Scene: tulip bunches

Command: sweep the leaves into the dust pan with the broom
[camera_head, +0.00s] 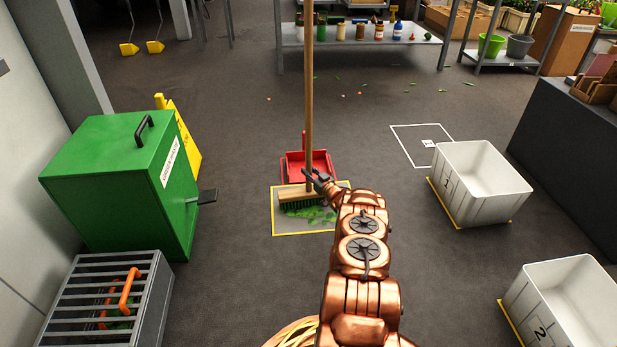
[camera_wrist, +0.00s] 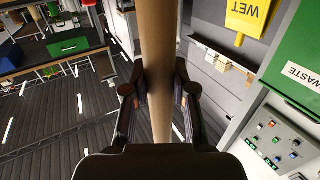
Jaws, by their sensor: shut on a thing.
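The broom has a long wooden handle (camera_head: 309,90) standing upright and a wooden head with green bristles (camera_head: 300,204) low over the floor. My gripper (camera_head: 312,176) is shut on the handle; in the wrist view my gripper (camera_wrist: 160,98) has a finger on each side of the handle (camera_wrist: 158,40). Green leaves (camera_head: 318,214) lie in a yellow-outlined square (camera_head: 290,229), close in front of and beside the bristles. The red dust pan (camera_head: 320,161) lies just behind the broom head at the square's far edge. Part of the square is hidden by my arm.
A green waste bin (camera_head: 120,180) with a pedal and a slatted grey crate (camera_head: 80,300) stand at left. White bins (camera_head: 485,185) (camera_head: 570,305) stand at right. A shelf with bottles (camera_head: 365,42) is behind. Dark floor around the square is mostly clear.

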